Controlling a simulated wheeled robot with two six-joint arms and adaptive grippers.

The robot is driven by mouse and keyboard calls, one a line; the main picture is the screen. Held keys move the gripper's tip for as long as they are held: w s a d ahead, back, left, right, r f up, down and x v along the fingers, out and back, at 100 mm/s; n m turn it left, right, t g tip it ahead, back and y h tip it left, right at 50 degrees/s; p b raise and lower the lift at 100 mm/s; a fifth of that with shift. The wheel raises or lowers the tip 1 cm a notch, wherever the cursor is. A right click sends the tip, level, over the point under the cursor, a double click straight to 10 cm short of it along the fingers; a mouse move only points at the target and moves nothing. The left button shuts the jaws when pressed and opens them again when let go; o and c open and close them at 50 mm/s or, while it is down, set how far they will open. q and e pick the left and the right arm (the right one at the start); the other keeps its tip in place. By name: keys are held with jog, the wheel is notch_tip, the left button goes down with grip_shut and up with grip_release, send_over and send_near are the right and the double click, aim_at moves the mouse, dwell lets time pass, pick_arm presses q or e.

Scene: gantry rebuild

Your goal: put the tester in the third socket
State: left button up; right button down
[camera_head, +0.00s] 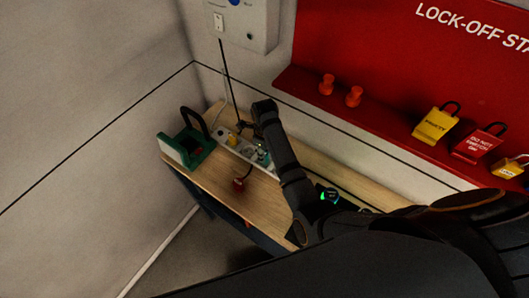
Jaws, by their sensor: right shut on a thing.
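My right arm reaches in from the lower right, and its gripper (242,128) is low over the far end of a white socket strip (241,150). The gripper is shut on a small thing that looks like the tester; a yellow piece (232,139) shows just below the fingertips. The fingers and dim light hide much of it, so I cannot tell whether it touches a socket. A small teal-and-pale thing (263,155) is at the nearer end of the strip, beside my arm. My left gripper is not in view.
A red rounded thing (239,184) lies near the front edge. A grey wall box (240,22) hangs behind; a red lock-off board (400,60) with padlocks is at right.

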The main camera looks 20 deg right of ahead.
dwell(0.4)
jog(key=shift+f+b, duration=0.3)
jog(key=shift+f, duration=0.25)
jog(key=c, duration=1.3)
grip_release()
jog(key=shift+r+p, duration=0.35)
jog(key=shift+r, duration=1.2)
jog(key=shift+a+r, duration=0.15)
jog(key=shift+r, duration=3.85)
jog(key=shift+a+f, duration=0.1)
